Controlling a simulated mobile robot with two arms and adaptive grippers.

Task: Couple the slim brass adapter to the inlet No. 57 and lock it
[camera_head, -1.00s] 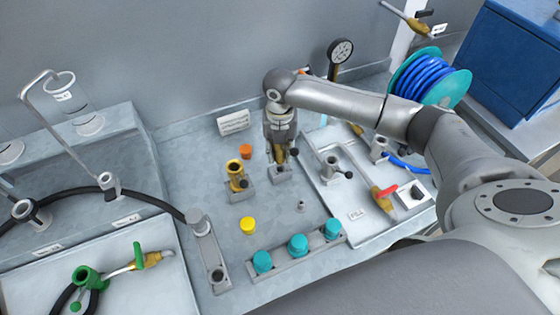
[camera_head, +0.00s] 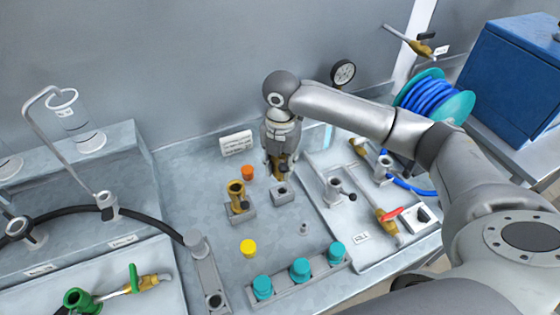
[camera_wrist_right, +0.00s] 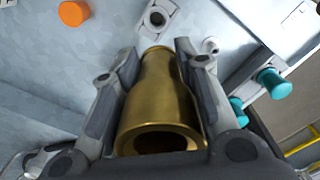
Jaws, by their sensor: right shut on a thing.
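My right gripper (camera_head: 279,172) is shut on a brass adapter (camera_wrist_right: 160,95), which fills the space between its fingers in the right wrist view. It hangs just behind and above a small grey holder block (camera_head: 282,193) whose hole is empty; the block also shows in the wrist view (camera_wrist_right: 156,18). A second brass piece (camera_head: 236,196) stands upright in another grey holder to the left. Grey ported fittings with side handles stand on the right tray (camera_head: 334,188) and on the left ledge (camera_head: 108,205). Labels are too small to read, so I cannot tell which is No. 57.
An orange cap (camera_head: 247,172) and a yellow cap (camera_head: 248,248) lie on the bench. Teal caps (camera_head: 300,268) stand in a front rack. A red-handled valve (camera_head: 385,217) lies on the right tray. A blue hose reel (camera_head: 435,97) and gauge (camera_head: 343,72) are behind.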

